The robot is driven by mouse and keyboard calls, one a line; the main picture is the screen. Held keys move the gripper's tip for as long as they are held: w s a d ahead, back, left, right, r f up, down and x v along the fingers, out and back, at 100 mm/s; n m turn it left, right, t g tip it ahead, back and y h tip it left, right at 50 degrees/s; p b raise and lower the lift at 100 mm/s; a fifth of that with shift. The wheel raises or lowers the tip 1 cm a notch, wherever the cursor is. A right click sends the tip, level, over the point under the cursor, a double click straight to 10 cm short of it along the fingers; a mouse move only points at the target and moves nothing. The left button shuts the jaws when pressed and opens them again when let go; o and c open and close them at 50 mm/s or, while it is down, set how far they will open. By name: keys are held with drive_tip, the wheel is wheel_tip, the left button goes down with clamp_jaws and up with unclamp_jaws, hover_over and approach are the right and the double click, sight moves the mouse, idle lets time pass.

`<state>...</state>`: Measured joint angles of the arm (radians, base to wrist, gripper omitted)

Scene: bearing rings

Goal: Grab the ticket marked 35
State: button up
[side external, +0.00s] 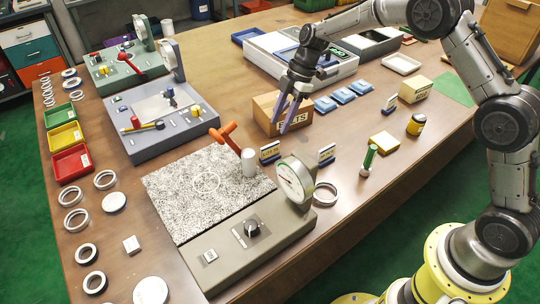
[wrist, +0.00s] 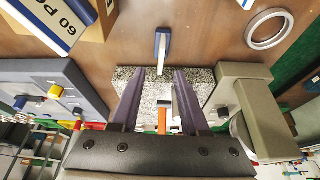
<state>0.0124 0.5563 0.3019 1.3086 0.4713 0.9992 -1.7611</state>
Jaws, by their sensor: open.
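Small blue-and-cream upright tickets stand on the table in the side view. One is by the granite plate's far corner (side external: 270,152), one behind the dial gauge (side external: 326,155), and one farther right (side external: 390,103). Their numbers are too small to read. My gripper (side external: 284,125) points down in front of the cardboard box, its purple fingers apart and empty. In the wrist view a narrow blue-and-white ticket (wrist: 162,45) is seen nearly edge-on, beyond the gap between the fingertips (wrist: 162,72). A white panel with a blue edge (wrist: 45,22) reads "60 PO", cut off by the frame.
The cardboard box (side external: 264,115) stands close to my gripper. The granite plate (side external: 190,195), with an orange-handled tool (side external: 224,137) and a white cylinder (side external: 248,163), lies nearer the camera. The dial gauge (side external: 294,182), a steel ring (side external: 325,194) and a green-and-white tube (side external: 369,160) stand nearby.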

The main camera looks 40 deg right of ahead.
sight(270, 145)
drive_tip(key=x, duration=0.9)
drive_tip(key=shift+s+a+r, duration=0.1)
drive_tip(key=shift+s, duration=0.05)
clamp_jaws()
